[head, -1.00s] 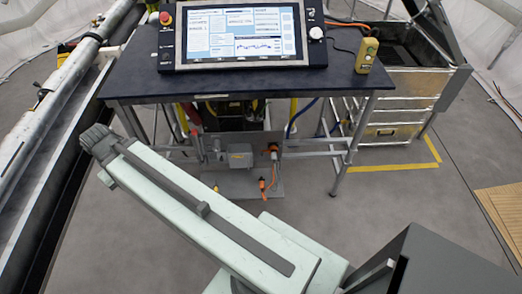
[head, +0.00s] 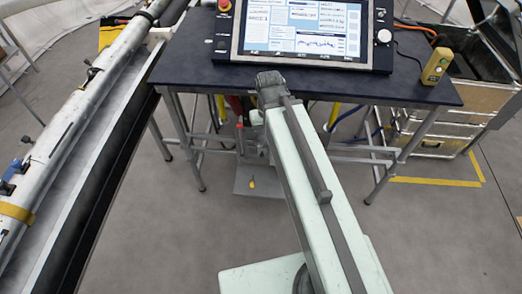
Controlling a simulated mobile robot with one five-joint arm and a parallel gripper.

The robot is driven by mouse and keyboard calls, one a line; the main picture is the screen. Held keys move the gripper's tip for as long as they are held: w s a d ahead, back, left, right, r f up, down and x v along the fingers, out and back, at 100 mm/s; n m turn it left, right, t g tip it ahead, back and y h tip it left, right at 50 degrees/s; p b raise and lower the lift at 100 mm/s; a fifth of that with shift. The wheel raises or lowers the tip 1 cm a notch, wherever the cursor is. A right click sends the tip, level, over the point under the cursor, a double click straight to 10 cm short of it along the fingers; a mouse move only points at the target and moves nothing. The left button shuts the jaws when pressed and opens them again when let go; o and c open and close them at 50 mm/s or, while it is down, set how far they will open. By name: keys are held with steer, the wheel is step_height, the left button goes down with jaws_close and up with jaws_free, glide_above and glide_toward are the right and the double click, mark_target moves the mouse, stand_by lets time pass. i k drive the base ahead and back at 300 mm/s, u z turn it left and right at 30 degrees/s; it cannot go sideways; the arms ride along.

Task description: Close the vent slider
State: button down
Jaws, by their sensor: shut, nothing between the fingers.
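No vent slider can be made out in the head view. My pale green arm reaches up from the bottom towards the front edge of the dark table (head: 200,75). At its far end is my dark grey gripper (head: 270,80), which looks shut with nothing in it. It appears in front of the table's front edge in the picture; I cannot tell whether it touches it. My arm hides part of the space under the table.
A control panel with a screen (head: 302,28) and a yellow handheld box (head: 436,66) are on the table. A long white tube (head: 75,110) runs along the left. Metal cases (head: 440,130) stand at right. Grey floor (head: 150,230) is open in front.

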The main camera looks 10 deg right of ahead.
mark_target(263, 152)
steer(key=u, duration=3.7)
steer(key=k, duration=1.6)
steer(key=z, duration=0.2)
